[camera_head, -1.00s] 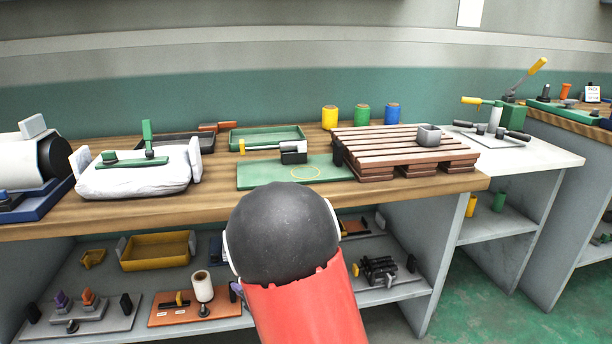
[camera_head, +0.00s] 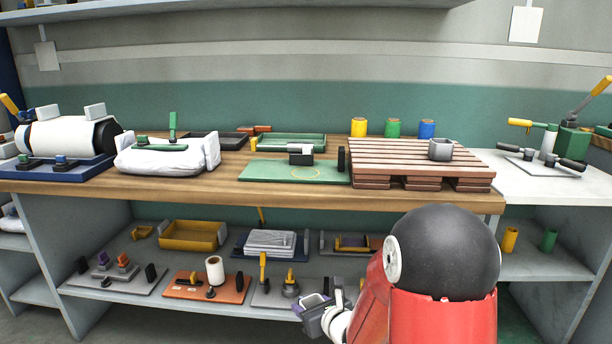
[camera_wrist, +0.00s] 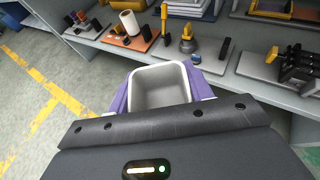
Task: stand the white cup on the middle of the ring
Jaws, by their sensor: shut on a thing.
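My gripper (camera_wrist: 160,88) has purple fingers on either side of a pale, square-mouthed white cup (camera_wrist: 160,73) and is shut on it. The cup's open top faces the wrist camera, and it looks empty. In the head view my gripper (camera_head: 318,308) is low, in front of the lower shelf and well below the worktop. The thin yellow ring (camera_head: 306,173) is marked on the green mat (camera_head: 260,172) on the worktop, up from my gripper. A dark block with a pale top (camera_head: 300,154) stands at the ring's back edge and may cover part of it.
A green tray (camera_head: 290,141) lies behind. The worktop's front edge (camera_head: 270,197) is above my gripper.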

